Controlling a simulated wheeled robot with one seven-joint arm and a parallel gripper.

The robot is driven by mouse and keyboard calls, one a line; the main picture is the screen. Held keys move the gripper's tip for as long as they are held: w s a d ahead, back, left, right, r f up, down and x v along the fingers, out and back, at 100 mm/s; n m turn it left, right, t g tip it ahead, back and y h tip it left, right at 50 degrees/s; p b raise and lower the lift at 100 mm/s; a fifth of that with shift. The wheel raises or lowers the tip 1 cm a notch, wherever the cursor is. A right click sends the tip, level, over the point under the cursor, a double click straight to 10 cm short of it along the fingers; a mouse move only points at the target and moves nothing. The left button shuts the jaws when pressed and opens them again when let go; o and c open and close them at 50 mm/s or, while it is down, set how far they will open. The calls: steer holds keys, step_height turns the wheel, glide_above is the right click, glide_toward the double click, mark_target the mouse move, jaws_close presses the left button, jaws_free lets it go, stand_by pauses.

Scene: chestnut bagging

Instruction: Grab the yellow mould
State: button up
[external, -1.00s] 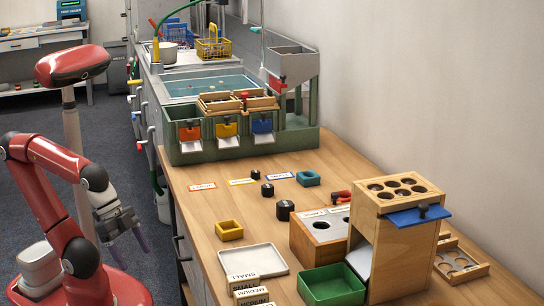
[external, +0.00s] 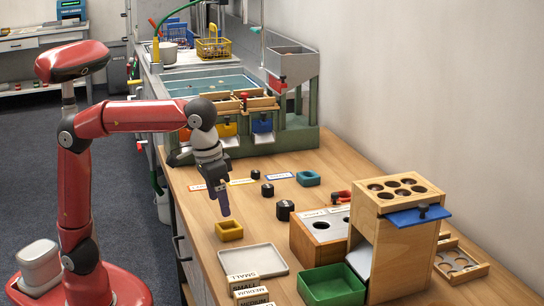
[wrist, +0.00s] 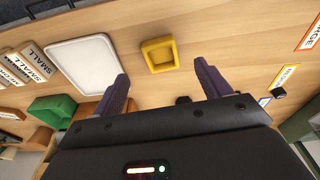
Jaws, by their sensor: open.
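The yellow mould (external: 229,231) is a small square open-topped block on the wooden bench, near its left edge. My gripper (external: 222,207) is above it, pointing down, with the fingertips just over or behind its rim. In the wrist view the yellow mould (wrist: 160,54) lies ahead, between the lines of the two purple fingers and beyond the tips. My gripper (wrist: 163,75) is open and empty there. I cannot tell exactly how high the tips are above the mould.
A white tray (external: 278,272) and stacked size labels (external: 247,284) lie in front of the mould. A green box (external: 332,270) and wooden stand (external: 402,250) are to the right. Black weights (external: 285,210) and a teal mould (external: 308,178) are behind right.

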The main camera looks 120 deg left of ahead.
mark_target(228, 225)
steer(key=shift+w+a, duration=0.25)
steer(key=shift+w, duration=0.15)
steer(key=shift+a+f+n, duration=0.1)
steer(key=shift+f+n, duration=0.1)
steer(key=shift+n, duration=0.1)
steer(key=f, duration=0.2)
steer(key=f+b, duration=0.1)
steer(key=f, duration=0.1)
steer(key=a+f, duration=0.1)
steer(key=f, duration=0.2)
steer(key=shift+w, duration=0.3)
steer(key=shift+c, duration=0.2)
steer(key=c, duration=1)
steer(key=shift+c, duration=0.3)
steer(key=shift+r, duration=0.1)
